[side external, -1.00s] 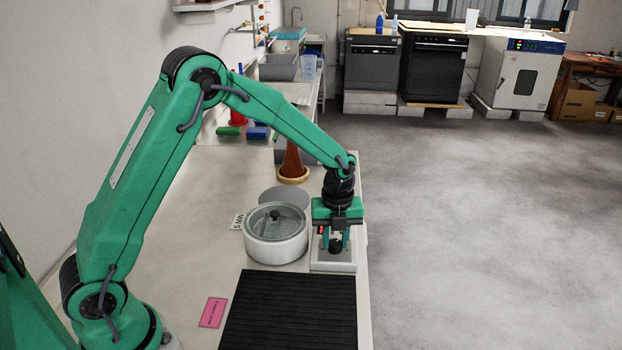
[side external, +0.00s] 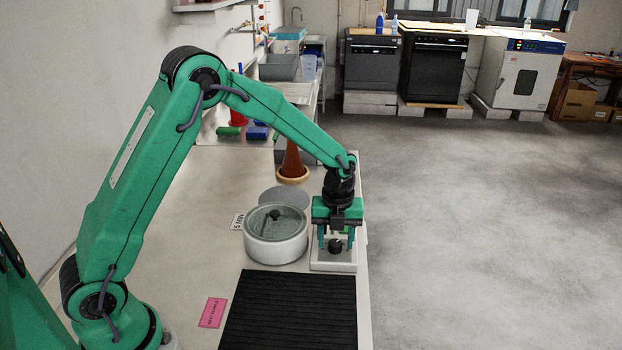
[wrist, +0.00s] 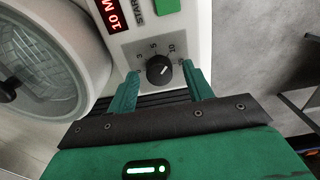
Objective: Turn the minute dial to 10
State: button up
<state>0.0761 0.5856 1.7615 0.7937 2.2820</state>
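The black minute dial (wrist: 159,70) sits on the front of a white control box (wrist: 190,40), also seen in the side view (side external: 333,266). Its white pointer mark leans up and right, toward the printed 10. The red display (wrist: 118,12) reads "10 M", cut off at the edge. My gripper (wrist: 160,72) is open, with one green finger on each side of the dial and a visible gap to it. In the side view my gripper (side external: 335,244) points straight down over the dial. The green START button (wrist: 166,6) is above the dial.
A round white oven with a glass lid (side external: 276,240) stands just left of the control box. A black ribbed mat (side external: 290,310) lies in front, and a pink card (side external: 212,312) beside it. A brown cone (side external: 292,160) stands behind. The table's right edge is close.

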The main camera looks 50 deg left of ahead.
aim_at(334, 243)
jog(key=shift+r, duration=3.9)
jog(key=s+a+r+n+t, duration=0.2)
jog(key=s+r+n+t, duration=0.1)
jog(key=s+r+n, duration=0.95)
jog(key=s+a+n+t, duration=0.1)
jog(key=s+n+t, duration=0.1)
jog(key=s+n, duration=1)
jog(key=shift+s+a+r+n+t, duration=0.25)
jog(key=shift+a+r+n+t, duration=0.1)
jog(key=shift+n, duration=0.9)
